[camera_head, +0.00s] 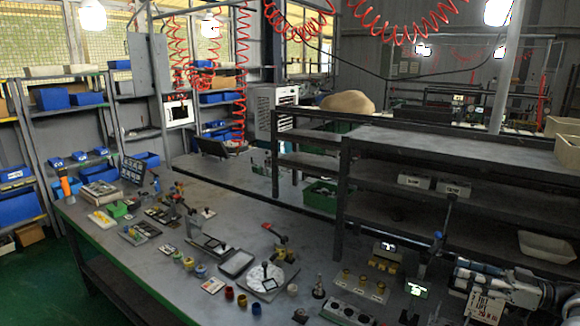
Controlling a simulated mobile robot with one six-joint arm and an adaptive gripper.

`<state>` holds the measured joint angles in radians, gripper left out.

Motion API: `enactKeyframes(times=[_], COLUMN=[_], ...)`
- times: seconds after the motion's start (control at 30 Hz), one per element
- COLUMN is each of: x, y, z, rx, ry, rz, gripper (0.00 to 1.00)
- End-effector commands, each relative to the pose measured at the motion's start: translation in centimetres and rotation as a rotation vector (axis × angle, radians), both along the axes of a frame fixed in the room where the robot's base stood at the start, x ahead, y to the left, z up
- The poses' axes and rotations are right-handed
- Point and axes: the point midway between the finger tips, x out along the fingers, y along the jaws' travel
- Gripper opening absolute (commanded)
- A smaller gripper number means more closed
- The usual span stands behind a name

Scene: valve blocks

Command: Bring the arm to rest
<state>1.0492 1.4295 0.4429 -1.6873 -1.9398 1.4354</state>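A long grey workbench (150,255) runs across the lower part. Near its front right are a plate with several brass-coloured knobs (360,285), a similar block behind it (386,256), and a grey block with round openings (346,312).
Small cups (242,300), trays (237,263), fixtures and a red-handled tool (275,233) crowd the bench. A dark shelf unit (430,160) stands behind it on the right. Racks with blue bins (52,98) line the left. Red coiled hoses (241,70) hang above.

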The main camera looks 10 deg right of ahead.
Motion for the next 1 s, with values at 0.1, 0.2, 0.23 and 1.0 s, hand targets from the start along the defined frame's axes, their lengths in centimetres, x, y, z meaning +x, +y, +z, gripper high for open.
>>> enactKeyframes(times=[0.1, 0.2, 0.23, 1.0], x=[3.0, 5.2, 5.9, 16.2], y=[0.4, 0.7, 0.8, 12.5], z=[3.3, 5.6, 6.3, 34.9], rx=[-0.028, -0.046, -0.050, -0.237], ry=[-0.059, -0.102, -0.115, -0.193], rz=[-0.056, -0.108, -0.126, -1.062], gripper=[0.40, 0.40, 0.40, 0.40])
